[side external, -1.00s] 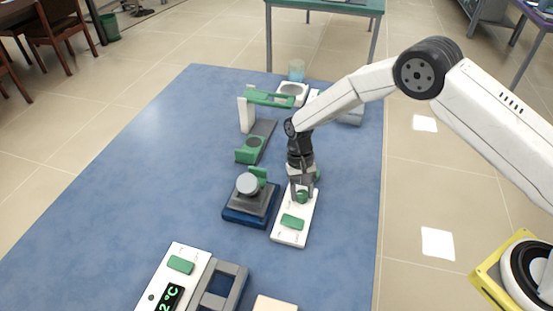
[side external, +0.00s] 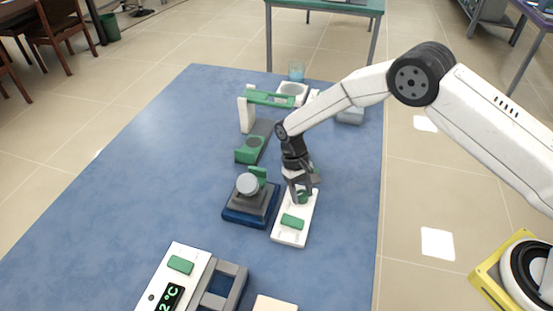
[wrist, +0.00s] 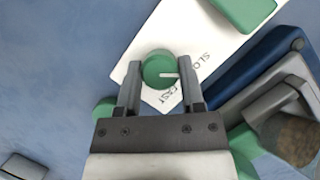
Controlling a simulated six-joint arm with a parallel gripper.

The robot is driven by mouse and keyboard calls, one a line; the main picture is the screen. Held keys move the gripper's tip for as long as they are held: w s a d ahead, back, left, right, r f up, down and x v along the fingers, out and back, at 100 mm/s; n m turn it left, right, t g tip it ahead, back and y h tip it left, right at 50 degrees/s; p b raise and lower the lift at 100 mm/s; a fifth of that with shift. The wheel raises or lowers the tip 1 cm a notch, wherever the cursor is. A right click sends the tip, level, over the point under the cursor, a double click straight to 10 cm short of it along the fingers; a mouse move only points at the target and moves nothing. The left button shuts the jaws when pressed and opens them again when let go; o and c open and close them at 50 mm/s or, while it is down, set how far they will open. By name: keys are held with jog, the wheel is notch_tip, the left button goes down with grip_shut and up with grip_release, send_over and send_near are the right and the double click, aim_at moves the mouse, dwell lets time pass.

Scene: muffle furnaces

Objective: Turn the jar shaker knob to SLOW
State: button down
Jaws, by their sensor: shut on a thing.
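The green round knob (wrist: 158,66) sits on a white control panel (wrist: 135,78). Its white pointer line points right in the wrist view, between the printed "SLO…" and "FAST" labels, which are partly covered. My gripper (wrist: 161,64) is shut on the knob, one finger on each side. In the side external view my gripper (side external: 299,198) reaches down to the panel (side external: 288,239) at a tilt and hides most of the knob. Beside the panel stands the shaker (side external: 250,213), with a dark blue base and a round grey-white piece on top.
A green rectangular block (side external: 292,222) lies on the panel near the knob. A white and green stand (side external: 246,112) and a glass beaker (side external: 296,70) are farther back. A device with a lit display (side external: 171,297) stands in front. The blue table (side external: 120,190) is clear at left.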

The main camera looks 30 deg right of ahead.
jog(key=shift+c, duration=1)
grip_release()
jog(key=shift+r, duration=0.1)
jog(key=v, duration=0.7)
jog(key=shift+r, duration=0.35)
jog(key=shift+w, duration=0.15)
jog(key=shift+r, duration=0.1)
jog(key=s+d+r+t, duration=0.4)
jog(key=s+d+r, duration=0.4)
jog(key=d+r, duration=0.15)
jog(key=s+d+r+t, duration=0.1)
jog(key=s+d+t, duration=0.2)
jog(key=s, duration=0.9)
jog(key=d, duration=0.3)
jog(key=shift+s+r, duration=0.25)
jog(key=shift+s, duration=0.15)
